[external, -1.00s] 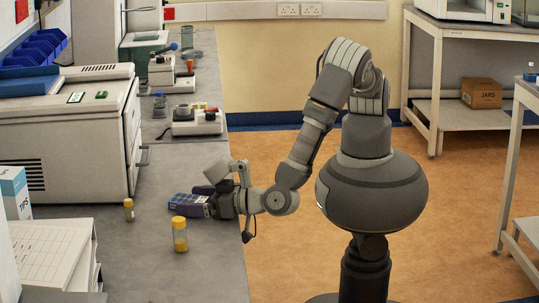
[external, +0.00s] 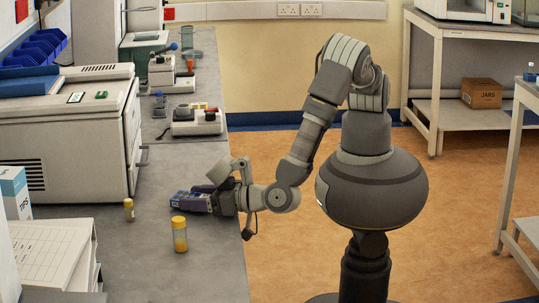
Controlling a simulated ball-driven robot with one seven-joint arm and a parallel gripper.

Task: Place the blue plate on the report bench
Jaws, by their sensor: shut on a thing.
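The blue plate (external: 186,203) is a small blue-purple block with a pale pattern on its top, near the right edge of the long grey bench (external: 170,277) on the left. My gripper (external: 206,198) reaches in from the right and is shut on the plate's right end, hiding that end. The plate looks roughly level and at or just above the bench top; I cannot tell whether it touches. No label shows which bench is the report bench. Another white-framed bench (external: 470,30) stands at the back right, and part of one (external: 518,95) shows at the right edge.
A large white instrument (external: 70,130) stands behind left, a block with knobs (external: 197,121) farther back. The orange floor is open.

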